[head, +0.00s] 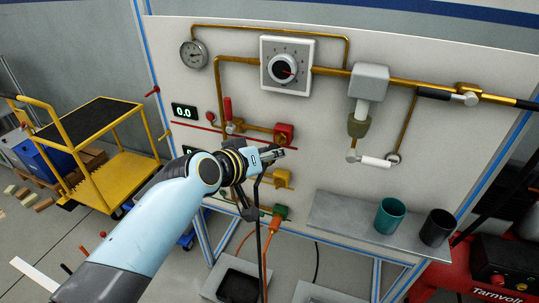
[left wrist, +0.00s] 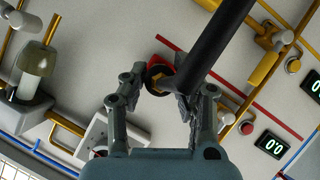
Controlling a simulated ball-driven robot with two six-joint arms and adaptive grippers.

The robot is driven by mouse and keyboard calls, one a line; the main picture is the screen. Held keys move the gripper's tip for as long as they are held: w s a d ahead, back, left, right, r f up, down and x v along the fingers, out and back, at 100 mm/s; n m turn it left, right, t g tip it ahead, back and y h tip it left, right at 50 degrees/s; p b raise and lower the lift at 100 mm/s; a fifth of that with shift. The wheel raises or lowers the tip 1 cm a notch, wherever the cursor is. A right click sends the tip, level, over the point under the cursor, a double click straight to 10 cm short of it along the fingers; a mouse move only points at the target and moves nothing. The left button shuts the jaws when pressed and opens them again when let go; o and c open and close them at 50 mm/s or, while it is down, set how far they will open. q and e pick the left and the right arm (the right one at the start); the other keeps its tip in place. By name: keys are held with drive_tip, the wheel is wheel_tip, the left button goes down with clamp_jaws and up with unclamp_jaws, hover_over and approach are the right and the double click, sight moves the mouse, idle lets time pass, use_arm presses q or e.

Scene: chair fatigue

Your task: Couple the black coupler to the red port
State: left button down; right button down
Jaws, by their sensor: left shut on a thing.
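The red port (head: 284,133) is a red block on the wall panel at the end of a brass pipe. In the left wrist view the red port (left wrist: 160,61) shows partly behind a dark ring with brass inside. My left gripper (head: 272,154) is just below and in front of the port in the head view. It is shut on the black coupler, whose dark hose (left wrist: 218,38) runs to the upper right in the wrist view and hangs down in the head view. The fingers (left wrist: 160,88) hide part of the coupler. I cannot tell whether coupler and port touch. My right gripper is out of view.
A yellow port (head: 284,179) and a green port (head: 281,210) sit below the red one; an orange plug (head: 275,224) is at the green port. A grey shelf (head: 340,215) holds a teal cup (head: 390,215) and a black cup (head: 437,227). A yellow cart (head: 103,180) stands left.

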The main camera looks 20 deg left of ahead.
use_arm(q)
drive_tip(key=shift+w, duration=0.15)
idle(0.5)
drive_tip(key=shift+w, duration=0.35)
drive_tip(key=shift+w+b, duration=0.35)
drive_tip(key=shift+w, duration=0.55)
drive_tip(key=c, duration=0.9)
unclamp_jaws()
drive_tip(key=shift+s, duration=0.15)
drive_tip(key=v, duration=1.1)
drive_tip(key=shift+s+a+r, duration=0.1)
drive_tip(key=shift+s, duration=0.2)
